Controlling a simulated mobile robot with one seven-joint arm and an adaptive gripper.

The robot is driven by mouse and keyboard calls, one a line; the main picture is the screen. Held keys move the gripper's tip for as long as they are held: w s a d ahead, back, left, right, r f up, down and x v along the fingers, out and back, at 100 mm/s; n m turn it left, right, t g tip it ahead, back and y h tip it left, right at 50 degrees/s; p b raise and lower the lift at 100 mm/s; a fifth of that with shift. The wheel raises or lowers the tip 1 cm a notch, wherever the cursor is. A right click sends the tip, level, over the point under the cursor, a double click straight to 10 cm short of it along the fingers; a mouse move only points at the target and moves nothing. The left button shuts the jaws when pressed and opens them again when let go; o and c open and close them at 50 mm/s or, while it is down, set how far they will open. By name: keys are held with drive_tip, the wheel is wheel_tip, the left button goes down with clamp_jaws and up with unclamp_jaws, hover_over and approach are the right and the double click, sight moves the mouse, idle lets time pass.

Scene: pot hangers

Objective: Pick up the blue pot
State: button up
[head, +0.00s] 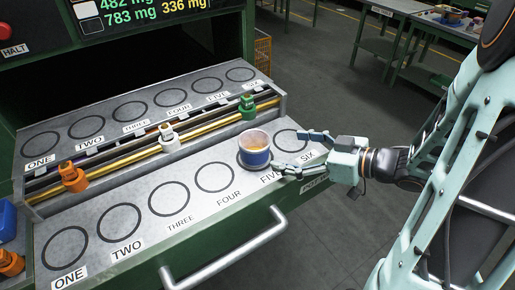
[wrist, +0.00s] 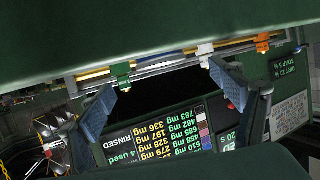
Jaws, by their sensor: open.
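The blue pot (head: 254,150) stands upright on the front-row circle marked FIVE of the grey tray (head: 108,277) in the head view. It has a clear upper rim and orange contents. My gripper (head: 288,150) is open just to the right of the pot, with its fingers pointing left toward it. The lower fingertip looks very near the pot's right side; I cannot tell whether it touches. In the wrist view my open gripper (wrist: 163,77) shows both fingers spread, and I cannot make out the pot between them.
Behind the front row run brass rods with orange (head: 73,177), white (head: 168,138) and green (head: 247,107) clamps. The other circles in view look empty. A drawer handle (head: 225,262) sticks out in front. A display (head: 152,14) stands behind. Open floor lies right.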

sight(268, 146)
drive_tip(key=x, duration=1)
drive_tip(key=shift+w+a+f, duration=0.15)
drive_tip(key=shift+w, duration=0.05)
drive_tip(key=shift+c, duration=0.2)
drive_tip(key=c, duration=1.3)
drive_tip(key=shift+c, duration=0.3)
